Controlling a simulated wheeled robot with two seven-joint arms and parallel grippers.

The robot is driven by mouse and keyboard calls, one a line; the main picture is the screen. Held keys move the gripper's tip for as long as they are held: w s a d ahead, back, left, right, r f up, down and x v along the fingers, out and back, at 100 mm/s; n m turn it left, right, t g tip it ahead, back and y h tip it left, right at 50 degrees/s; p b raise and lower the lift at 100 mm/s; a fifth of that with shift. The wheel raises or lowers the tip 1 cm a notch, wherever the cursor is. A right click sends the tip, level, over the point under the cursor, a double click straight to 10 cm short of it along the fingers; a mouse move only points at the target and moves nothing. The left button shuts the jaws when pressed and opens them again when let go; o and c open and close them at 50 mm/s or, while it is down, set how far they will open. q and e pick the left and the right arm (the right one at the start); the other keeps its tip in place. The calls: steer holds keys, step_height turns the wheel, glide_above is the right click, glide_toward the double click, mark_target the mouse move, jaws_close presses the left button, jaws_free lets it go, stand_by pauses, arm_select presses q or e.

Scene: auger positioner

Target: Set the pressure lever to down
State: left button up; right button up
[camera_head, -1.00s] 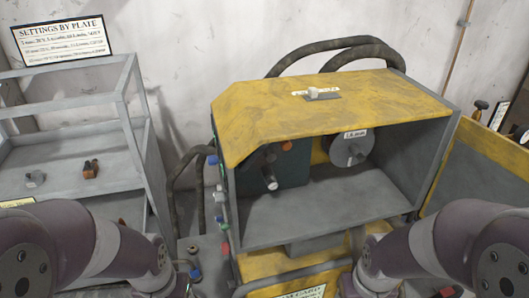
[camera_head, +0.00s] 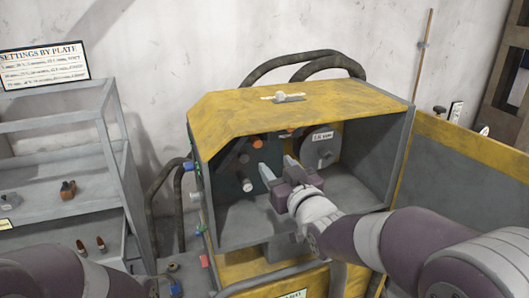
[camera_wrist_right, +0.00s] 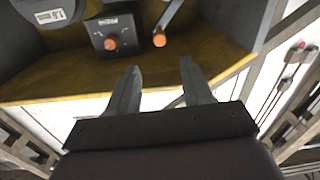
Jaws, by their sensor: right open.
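In the right wrist view the lever's orange tip (camera_wrist_right: 159,40) lies just beyond the gap between my fingers. My right gripper (camera_head: 277,166) is open and empty at the housing's open front, its fingers pointing inward, below and right of the tip and apart from it. It also shows in the wrist view (camera_wrist_right: 160,66). My left gripper is out of view.
A small dark box with an orange knob (camera_wrist_right: 110,44) sits beside the lever. A labelled grey disc (camera_head: 320,150) is to the right, and a white-tipped knob (camera_head: 247,185) is below. The housing's roof and side walls bound the space. A grey shelf (camera_head: 65,140) stands left.

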mark_target(259, 144)
steer(key=p+x, duration=0.3)
steer(key=x, duration=1)
steer(key=shift+f, duration=0.1)
jaws_close()
